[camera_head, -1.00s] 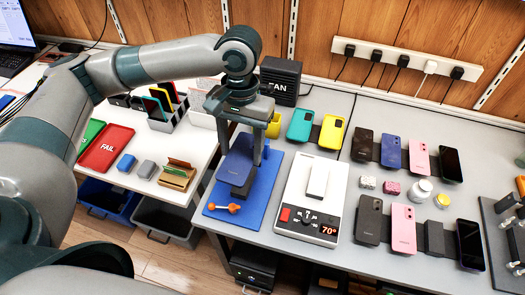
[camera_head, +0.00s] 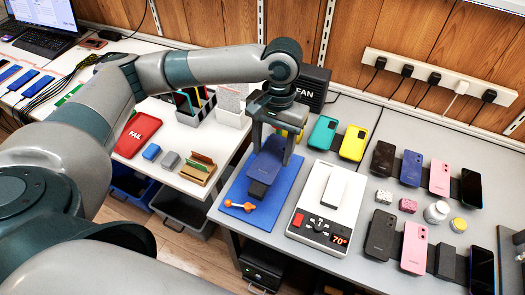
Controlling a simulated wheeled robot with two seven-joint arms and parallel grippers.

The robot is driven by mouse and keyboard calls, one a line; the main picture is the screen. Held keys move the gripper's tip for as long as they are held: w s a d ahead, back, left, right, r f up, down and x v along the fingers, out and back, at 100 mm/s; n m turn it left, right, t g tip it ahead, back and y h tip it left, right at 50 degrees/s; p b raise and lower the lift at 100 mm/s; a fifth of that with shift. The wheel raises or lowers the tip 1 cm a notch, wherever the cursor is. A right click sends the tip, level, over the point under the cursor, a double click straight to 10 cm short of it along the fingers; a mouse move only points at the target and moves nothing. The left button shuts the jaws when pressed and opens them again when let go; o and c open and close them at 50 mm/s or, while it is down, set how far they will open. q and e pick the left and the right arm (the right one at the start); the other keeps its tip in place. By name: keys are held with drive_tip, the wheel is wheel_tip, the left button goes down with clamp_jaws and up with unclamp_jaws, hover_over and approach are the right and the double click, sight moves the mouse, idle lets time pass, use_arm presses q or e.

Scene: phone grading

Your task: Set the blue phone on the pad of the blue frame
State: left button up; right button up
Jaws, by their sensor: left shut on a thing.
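The blue phone (camera_head: 266,164) is tilted over the blue frame (camera_head: 289,192), its face showing dark blue. My left gripper (camera_head: 271,153) is shut on the phone, with one finger on each side near its upper part. A dark pad or block (camera_head: 257,190) shows at the phone's lower end on the blue frame. I cannot tell whether the phone touches it, as the phone hides part of it. My right gripper is not in view.
An orange piece (camera_head: 240,206) lies on the frame's front left. A white device (camera_head: 307,222) with a red display stands just to the right. Several phones lie further right, including another blue one (camera_head: 411,168).

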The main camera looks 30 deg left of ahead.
sight(273, 148)
use_arm(q)
drive_tip(key=w+f+p, duration=0.1)
drive_tip(key=p, duration=0.1)
drive_tip(key=w+a+f+p, duration=0.1)
drive_tip(key=p, duration=0.1)
drive_tip(key=shift+w+f, duration=0.25)
drive_tip(key=shift+f, duration=0.15)
drive_tip(key=a+f+p, duration=0.1)
drive_tip(key=f, duration=0.1)
drive_tip(key=a+f+p, duration=0.1)
drive_tip(key=f, duration=0.1)
drive_tip(key=a+f+p, duration=0.1)
drive_tip(key=f+p, duration=0.1)
drive_tip(key=shift+w+a, duration=0.1)
drive_tip(key=shift+w, duration=0.1)
drive_tip(key=shift+f, duration=0.2)
